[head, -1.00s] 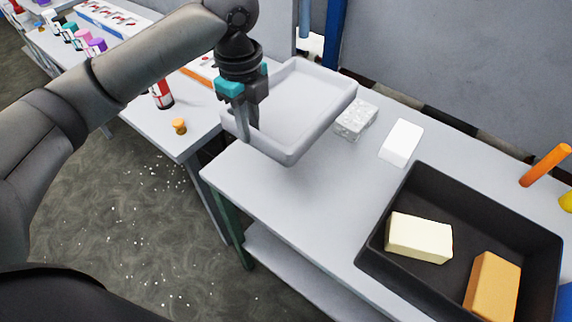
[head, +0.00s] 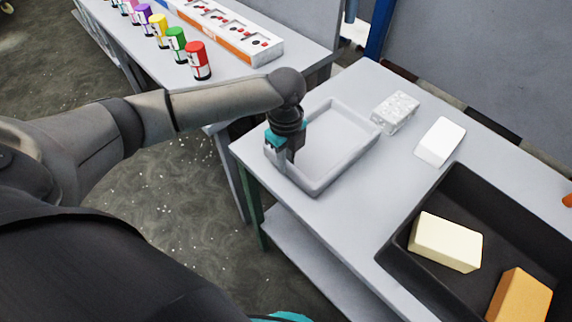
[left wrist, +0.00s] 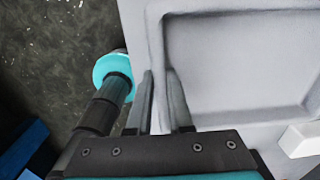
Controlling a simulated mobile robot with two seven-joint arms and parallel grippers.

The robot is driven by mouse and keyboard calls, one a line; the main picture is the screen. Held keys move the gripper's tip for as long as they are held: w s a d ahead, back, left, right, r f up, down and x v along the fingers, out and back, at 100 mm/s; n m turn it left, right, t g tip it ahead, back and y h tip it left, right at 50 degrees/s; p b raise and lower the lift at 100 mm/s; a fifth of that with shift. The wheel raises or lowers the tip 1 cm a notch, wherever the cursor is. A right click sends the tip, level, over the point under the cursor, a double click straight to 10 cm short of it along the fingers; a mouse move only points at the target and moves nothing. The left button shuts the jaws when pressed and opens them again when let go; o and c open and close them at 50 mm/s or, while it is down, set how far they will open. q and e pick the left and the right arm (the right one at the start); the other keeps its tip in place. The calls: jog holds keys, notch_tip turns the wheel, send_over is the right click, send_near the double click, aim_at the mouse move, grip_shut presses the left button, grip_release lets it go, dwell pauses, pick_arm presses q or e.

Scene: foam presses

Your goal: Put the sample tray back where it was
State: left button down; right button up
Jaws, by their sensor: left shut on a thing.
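The sample tray (head: 335,143) is a shallow light-grey tray with a raised rim. In the head view it lies level at the left end of the grey table, seemingly on its top. My left gripper (head: 279,160) is shut on the tray's left wall. In the left wrist view, the two fingers (left wrist: 161,88) are on either side of the wall of the tray (left wrist: 245,60). The gripper and wrist hide a small part of the tray's left rim. My right gripper does not show.
A speckled block (head: 395,112) and a white block (head: 440,142) lie right of the tray. A dark bin (head: 400,262) holds a cream block (head: 445,243) and an orange block (head: 520,296). A side table carries several coloured cans and a long box (head: 225,32).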

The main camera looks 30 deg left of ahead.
pick_arm(q)
jog(key=shift+f, duration=1.05)
jog(key=shift+f, duration=0.2)
jog(key=c, duration=0.8)
grip_release()
notch_tip(320, 180, up, 12)
jog(key=shift+r+p, duration=0.25)
jog(key=shift+p, duration=0.45)
jog(key=shift+f, duration=0.1)
